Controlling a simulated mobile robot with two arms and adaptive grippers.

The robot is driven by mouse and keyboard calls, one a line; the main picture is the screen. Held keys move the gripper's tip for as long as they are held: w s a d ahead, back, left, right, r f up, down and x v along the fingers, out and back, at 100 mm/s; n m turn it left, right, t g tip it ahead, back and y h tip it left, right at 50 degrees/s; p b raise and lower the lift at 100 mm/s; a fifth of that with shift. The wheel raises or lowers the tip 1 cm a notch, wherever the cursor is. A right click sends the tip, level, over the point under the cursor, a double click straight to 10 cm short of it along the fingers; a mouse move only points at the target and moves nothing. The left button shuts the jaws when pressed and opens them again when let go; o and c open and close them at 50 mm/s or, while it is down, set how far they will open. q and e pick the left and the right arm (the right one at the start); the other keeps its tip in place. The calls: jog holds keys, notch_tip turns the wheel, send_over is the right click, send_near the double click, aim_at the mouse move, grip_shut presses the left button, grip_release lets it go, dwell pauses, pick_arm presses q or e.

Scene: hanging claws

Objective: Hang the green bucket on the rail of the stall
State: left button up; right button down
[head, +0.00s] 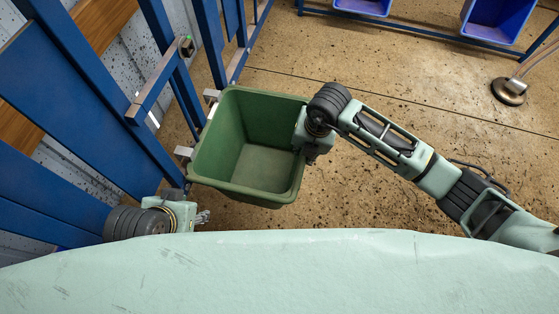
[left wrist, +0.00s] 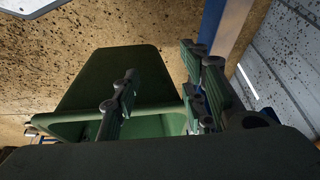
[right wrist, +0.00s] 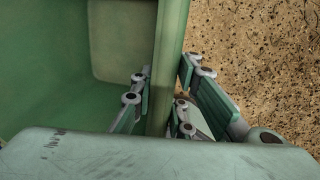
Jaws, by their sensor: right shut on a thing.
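The green bucket (head: 200,160) is open-topped, with its left side close to the blue stall (head: 95,85). Two pale metal brackets (head: 183,153) show between bucket and stall; I cannot tell whether they rest on the rail. My right gripper (head: 306,142) is shut on the bucket's right rim; the right wrist view shows the wall (right wrist: 168,60) between its fingers (right wrist: 160,105). My left gripper (head: 200,217) is near the bucket's lower left corner. In the left wrist view its fingers (left wrist: 160,100) are apart, with the bucket (left wrist: 120,75) beyond; no grip shows.
Blue bars and slats of the stall fill the left, with a short bar (head: 160,80) sticking out. Blue bins (head: 490,20) stand on a frame at the upper right. A round metal stand base (head: 509,91) is on the floor. The brown floor (head: 400,75) between is clear.

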aim_at(200, 183)
pick_arm(q)
jog(key=shift+w+d+r+t+b, duration=0.1)
jog(key=shift+w+d+t+b, duration=0.15)
jog(key=shift+w, duration=0.35)
jog(key=shift+w+d+r+t+b, duration=0.1)
jog(key=shift+w+t, duration=0.25)
jog(key=shift+w, duration=0.2)
jog(key=shift+w+d, duration=0.1)
jog(key=shift+w, duration=0.3)
jog(key=shift+w+d+r+t+h+b, duration=0.15)
jog(key=shift+w+d+r+t+b, duration=0.15)
jog(key=shift+w, duration=0.2)
jog(key=shift+w+d+r+t+h+b, duration=0.1)
jog(key=shift+w+r+t+h, duration=0.05)
jog(key=shift+w+t, duration=0.3)
jog(key=shift+w, duration=0.15)
jog(key=shift+w+d+r+t, duration=0.25)
jog(key=shift+w+r+t, duration=0.2)
jog(key=shift+w, duration=0.35)
jog(key=shift+w+d+r+t+h+b, duration=0.3)
jog(key=shift+w+r+t, duration=0.15)
jog(key=shift+w, duration=0.25)
jog(key=shift+w+r, duration=0.3)
jog(key=shift+w, duration=0.05)
jog(key=shift+w+d+r+t, duration=0.2)
jog(key=shift+w+r+t, duration=0.15)
jog(key=shift+w+t, duration=0.1)
